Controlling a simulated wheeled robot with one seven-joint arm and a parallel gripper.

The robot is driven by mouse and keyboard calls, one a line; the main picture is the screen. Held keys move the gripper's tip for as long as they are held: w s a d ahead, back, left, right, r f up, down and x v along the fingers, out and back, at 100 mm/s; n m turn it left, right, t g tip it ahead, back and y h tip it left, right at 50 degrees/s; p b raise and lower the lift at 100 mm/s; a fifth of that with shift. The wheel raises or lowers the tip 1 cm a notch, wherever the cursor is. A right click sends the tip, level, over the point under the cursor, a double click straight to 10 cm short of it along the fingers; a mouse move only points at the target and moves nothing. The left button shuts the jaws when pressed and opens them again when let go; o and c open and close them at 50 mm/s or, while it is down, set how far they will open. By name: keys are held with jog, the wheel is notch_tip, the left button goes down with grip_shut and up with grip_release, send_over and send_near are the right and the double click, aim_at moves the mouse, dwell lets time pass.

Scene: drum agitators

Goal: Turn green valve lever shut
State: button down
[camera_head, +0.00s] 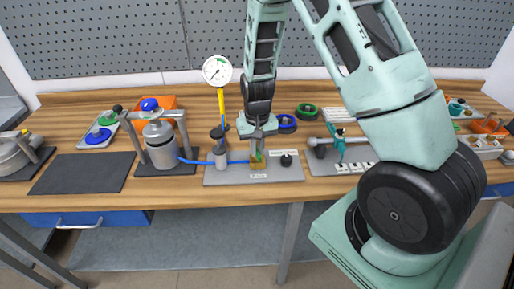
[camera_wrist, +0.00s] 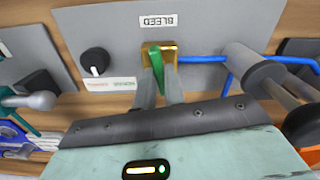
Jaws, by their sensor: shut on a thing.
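The green valve lever (camera_wrist: 156,64) sits on a brass valve body (camera_wrist: 171,52) on a grey plate (camera_wrist: 220,22), under a label reading BLEED. In the head view the lever (camera_head: 256,158) is small and partly covered by my gripper. My gripper (camera_wrist: 160,80) points down at the plate, with its two fingers on either side of the lever and closed on it. A blue tube (camera_wrist: 203,59) runs from the brass valve towards a grey cylinder.
A black knob (camera_wrist: 95,61) with a small label stands beside the valve. A pressure gauge (camera_head: 217,71) on a yellow stem stands left of my gripper. A clamped grey vessel (camera_head: 161,146) stands further left. A dark mat (camera_head: 82,173) is bare.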

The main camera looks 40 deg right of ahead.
jog(key=shift+m, duration=0.8)
jog(key=c, duration=1.5)
grip_release()
notch_tip(320, 180, up, 18)
jog(key=shift+f+b, duration=0.25)
jog(key=shift+b, duration=0.9)
